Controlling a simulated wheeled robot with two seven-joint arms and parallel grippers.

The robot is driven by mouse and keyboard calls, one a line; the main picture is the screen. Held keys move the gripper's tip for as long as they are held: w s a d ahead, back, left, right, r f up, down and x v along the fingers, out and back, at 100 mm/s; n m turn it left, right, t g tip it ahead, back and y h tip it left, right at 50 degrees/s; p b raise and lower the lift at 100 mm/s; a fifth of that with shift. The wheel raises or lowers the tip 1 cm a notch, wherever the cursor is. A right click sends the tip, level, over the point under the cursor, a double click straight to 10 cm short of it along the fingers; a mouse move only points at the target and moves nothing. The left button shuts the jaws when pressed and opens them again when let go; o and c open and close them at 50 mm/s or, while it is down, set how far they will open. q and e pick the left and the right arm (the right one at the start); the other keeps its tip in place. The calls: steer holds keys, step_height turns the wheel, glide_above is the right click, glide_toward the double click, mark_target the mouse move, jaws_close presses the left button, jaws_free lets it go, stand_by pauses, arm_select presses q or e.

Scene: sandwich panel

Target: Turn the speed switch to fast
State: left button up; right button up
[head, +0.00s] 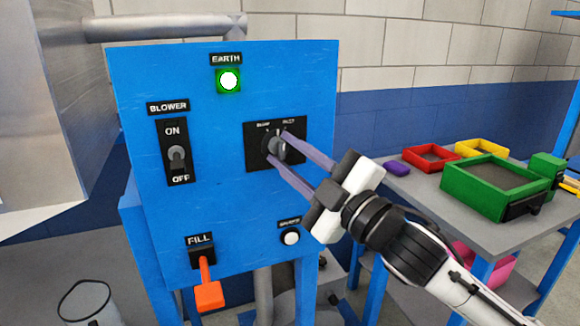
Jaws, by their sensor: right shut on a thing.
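The speed switch (272,145) is a dark rotary knob on a black plate marked SLOW at left and FAST at right, on the blue panel (220,120). My right gripper (275,148) reaches in from the lower right, and its two purple-grey fingers are shut on the knob, one above and one below it. The fingers partly cover the knob, so its exact pointing direction is hard to tell. My left gripper is not in view.
The panel also carries a lit green EARTH lamp (228,81), a BLOWER toggle (177,157), an orange FILL lever (208,294) and a white round button (291,238). A grey table (425,200) at right holds a green box (490,210) and red and yellow frames.

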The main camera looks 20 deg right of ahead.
steer(key=shift+a+f+m+t+h+b, duration=0.1)
steer(key=shift+f+m+t+h+b, duration=0.1)
steer(key=shift+m, duration=0.35)
steer(key=shift+f+m+t+h+b, duration=0.1)
steer(key=shift+m+t+b, duration=0.1)
steer(key=shift+m, duration=0.35)
arm_select(q)
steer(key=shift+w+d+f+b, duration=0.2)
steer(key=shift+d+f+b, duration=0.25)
steer(key=shift+b, duration=0.05)
arm_select(e)
steer(key=m, duration=0.2)
steer(key=m+t+h, duration=0.1)
steer(key=m, duration=0.1)
steer(key=shift+a+h, duration=0.1)
steer(key=shift+h, duration=0.2)
steer(key=shift+m, duration=0.4)
steer(key=shift+r, duration=0.1)
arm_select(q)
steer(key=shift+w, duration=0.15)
arm_select(e)
steer(key=o, duration=1)
steer(key=shift+t, duration=0.3)
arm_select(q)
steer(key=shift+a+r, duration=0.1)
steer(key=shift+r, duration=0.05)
arm_select(e)
steer(key=shift+v, duration=5.15)
